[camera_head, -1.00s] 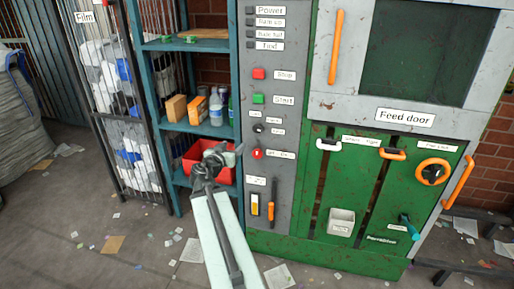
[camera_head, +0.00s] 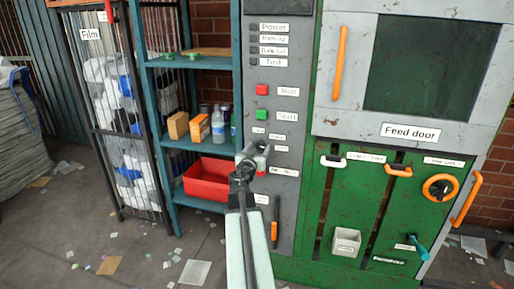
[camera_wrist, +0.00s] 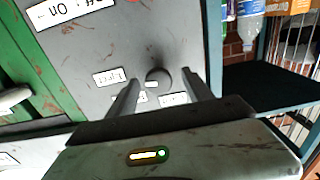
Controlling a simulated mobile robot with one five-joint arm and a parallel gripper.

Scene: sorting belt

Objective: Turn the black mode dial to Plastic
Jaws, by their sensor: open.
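The black mode dial (camera_wrist: 158,77) shows as a dark round knob on the grey panel in the wrist view, between my fingertips. In the head view my gripper covers the dial's area, so I cannot make it out there. My gripper (camera_head: 253,152) is in front of the panel. In the wrist view my gripper (camera_wrist: 160,79) is open, one finger on each side of the knob, with nothing visibly held. I cannot tell whether the fingertips reach around the knob. Small white labels surround it, too blurred to read, and its pointer direction is unclear.
The grey panel (camera_head: 284,78) also carries a red button (camera_head: 262,90), a green button (camera_head: 261,116) and an orange-handled lever (camera_head: 274,230). A shelf with a red bin (camera_head: 207,181) and a bottle (camera_head: 218,128) stands left. The green feed-door machine (camera_head: 318,262) stands right.

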